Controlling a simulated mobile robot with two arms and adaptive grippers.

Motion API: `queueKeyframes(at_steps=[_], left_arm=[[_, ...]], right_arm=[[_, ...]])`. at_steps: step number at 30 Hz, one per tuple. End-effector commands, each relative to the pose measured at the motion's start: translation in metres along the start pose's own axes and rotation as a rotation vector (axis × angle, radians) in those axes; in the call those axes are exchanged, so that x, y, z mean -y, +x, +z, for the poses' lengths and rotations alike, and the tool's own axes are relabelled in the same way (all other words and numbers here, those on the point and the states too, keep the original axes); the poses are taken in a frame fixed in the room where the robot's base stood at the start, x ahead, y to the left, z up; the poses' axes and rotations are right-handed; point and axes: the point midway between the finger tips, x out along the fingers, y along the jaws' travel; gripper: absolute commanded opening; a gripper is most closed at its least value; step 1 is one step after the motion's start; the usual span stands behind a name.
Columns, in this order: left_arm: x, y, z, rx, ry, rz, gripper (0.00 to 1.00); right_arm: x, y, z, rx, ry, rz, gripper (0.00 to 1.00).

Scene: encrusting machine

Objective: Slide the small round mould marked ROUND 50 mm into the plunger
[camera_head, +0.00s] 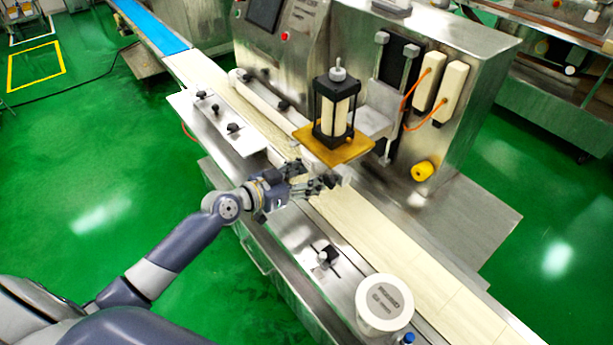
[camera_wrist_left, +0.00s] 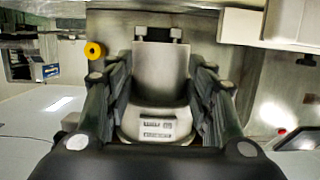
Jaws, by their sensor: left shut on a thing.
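The plunger (camera_head: 336,108) is a black-framed unit with a pale cylinder, standing on a brown plate (camera_head: 350,150) over the conveyor. My left gripper (camera_head: 326,181) is low, just in front of that plate. In the left wrist view its fingers stand on both sides of a round mould (camera_wrist_left: 158,127), pale with a two-line label too blurred to read. The gripper is shut on this mould; in the head view the mould is mostly hidden by the fingers. A larger white round mould (camera_head: 385,302) with lettering sits at the front right. My right gripper is not in view.
The pale conveyor belt (camera_head: 415,262) runs diagonally under the plunger. Steel side plates with black knobs (camera_head: 323,257) flank it. The machine's steel housing (camera_head: 455,140) stands behind, with a yellow knob (camera_head: 422,171) and orange cables. The belt at the right is clear.

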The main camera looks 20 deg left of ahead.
Motion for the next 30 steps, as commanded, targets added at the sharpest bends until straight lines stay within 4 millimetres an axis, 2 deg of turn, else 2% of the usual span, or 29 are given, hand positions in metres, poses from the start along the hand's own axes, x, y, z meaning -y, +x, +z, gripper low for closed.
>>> queueKeyframes(at_steps=[30], left_arm=[[0.0, 0.015, -0.005, -0.004, 0.0, 0.0, 0.0]], right_arm=[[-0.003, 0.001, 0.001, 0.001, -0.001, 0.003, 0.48]])
